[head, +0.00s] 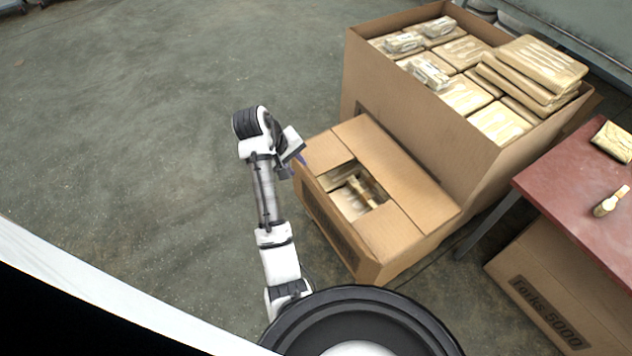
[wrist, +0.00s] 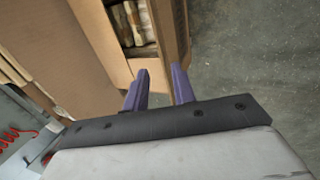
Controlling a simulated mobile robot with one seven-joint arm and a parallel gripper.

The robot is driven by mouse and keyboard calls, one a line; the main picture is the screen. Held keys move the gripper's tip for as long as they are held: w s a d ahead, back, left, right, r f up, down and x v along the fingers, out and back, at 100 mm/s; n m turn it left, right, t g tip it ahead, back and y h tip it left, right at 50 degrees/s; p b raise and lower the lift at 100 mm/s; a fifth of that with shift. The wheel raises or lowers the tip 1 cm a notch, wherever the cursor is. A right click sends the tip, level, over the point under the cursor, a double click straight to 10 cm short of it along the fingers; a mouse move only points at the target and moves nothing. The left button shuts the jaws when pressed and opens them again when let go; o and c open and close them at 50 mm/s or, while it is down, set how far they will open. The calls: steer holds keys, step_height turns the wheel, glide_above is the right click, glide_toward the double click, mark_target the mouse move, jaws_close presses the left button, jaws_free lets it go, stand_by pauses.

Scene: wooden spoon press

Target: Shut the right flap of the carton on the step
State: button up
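The carton (head: 408,242) is low and brown, standing on the floor against a taller box. A long flap (head: 385,150) lies flat over its far side, and short end flaps (head: 325,153) lie flat at both ends. The side nearer my arm is uncovered, leaving an opening with wrapped wooden pieces (head: 358,192) inside. A flap on that side seems to hang down outside; I cannot tell it clearly from the wall. My gripper (head: 302,163) is at the carton's left corner. In the wrist view its purple fingers (wrist: 160,72) are apart, near the carton's end edge, with nothing visibly held.
A tall open box (head: 425,115) full of wrapped packs stands behind the carton. A red table (head: 575,185) with a wooden piece (head: 610,202) and a pack is at right, with another carton (head: 540,290) below. Floor at left is clear.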

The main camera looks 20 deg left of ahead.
steer(key=x, duration=1.3)
steer(key=shift+f, duration=0.2)
jaws_close()
stand_by(0.9)
